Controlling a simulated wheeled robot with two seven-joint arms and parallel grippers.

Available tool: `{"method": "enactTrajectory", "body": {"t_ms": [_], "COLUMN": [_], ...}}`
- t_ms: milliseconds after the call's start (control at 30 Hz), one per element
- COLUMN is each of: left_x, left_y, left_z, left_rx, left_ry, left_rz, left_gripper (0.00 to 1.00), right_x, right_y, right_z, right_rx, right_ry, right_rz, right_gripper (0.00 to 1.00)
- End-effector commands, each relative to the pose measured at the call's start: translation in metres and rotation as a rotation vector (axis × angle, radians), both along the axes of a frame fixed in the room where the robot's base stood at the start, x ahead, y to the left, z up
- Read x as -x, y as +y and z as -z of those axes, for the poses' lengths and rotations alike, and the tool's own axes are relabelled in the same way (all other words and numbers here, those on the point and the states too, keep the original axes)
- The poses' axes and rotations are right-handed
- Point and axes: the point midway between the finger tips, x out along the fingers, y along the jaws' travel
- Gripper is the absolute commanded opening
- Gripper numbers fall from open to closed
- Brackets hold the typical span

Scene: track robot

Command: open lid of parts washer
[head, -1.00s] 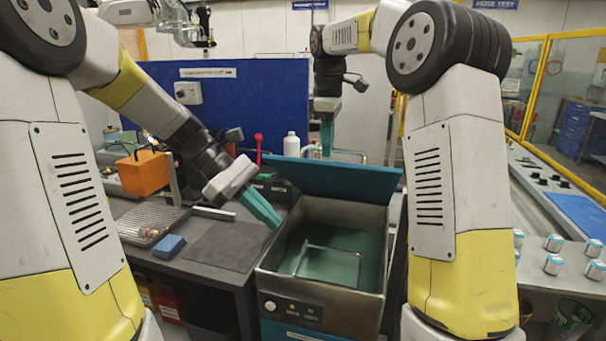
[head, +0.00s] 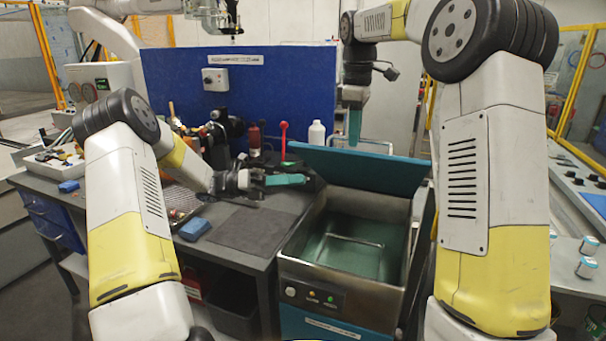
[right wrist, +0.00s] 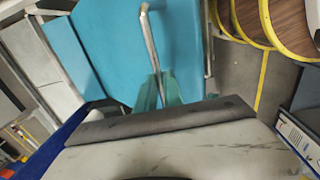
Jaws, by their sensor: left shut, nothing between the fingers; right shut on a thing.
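The parts washer (head: 340,290) is a metal tub with a front panel, right of the workbench. Its teal lid (head: 365,171) stands raised and tilted up at the back, so the basin (head: 345,250) is uncovered. My right gripper (head: 354,128) is behind the lid's upper edge. In the right wrist view its teal fingers (right wrist: 158,92) are shut on the metal lid handle (right wrist: 152,45), against the blue-teal lid face (right wrist: 105,50). My left gripper (head: 287,180) is shut and empty, above the bench left of the washer.
The workbench (head: 225,255) holds a dark mat (head: 240,228), a blue block (head: 194,229), a white bottle (head: 317,134) and a red-handled lever (head: 284,139). A blue partition (head: 250,85) stands behind. A counter with small cans (head: 588,246) is at the right.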

Motion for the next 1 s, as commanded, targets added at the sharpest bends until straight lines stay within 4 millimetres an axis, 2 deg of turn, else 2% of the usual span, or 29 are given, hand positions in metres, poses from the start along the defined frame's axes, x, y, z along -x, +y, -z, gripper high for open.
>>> {"method": "enactTrajectory", "body": {"t_ms": [33, 400, 633, 1000], "left_x": [0.003, 0.013, -0.006, -0.010], "left_y": [-0.010, -0.083, -0.086, -0.087], "left_z": [-0.003, -0.019, -0.042, -0.048], "left_rx": [0.000, -0.003, -0.002, -0.002], "left_ry": [-0.001, -0.004, -0.005, -0.004], "left_rz": [0.004, 0.003, 0.002, 0.001], "left_gripper": [0.00, 0.00, 0.00, 0.00], "right_x": [-0.003, -0.003, -0.003, -0.003], "right_y": [-0.006, -0.006, -0.006, -0.006], "right_z": [0.004, 0.004, 0.004, 0.004], "right_rx": [0.009, 0.009, 0.008, 0.008], "right_ry": [0.000, 0.000, -0.001, -0.001], "right_rz": [0.008, 0.008, 0.008, 0.008], "right_gripper": [0.00, 0.00, 0.00, 0.00]}}
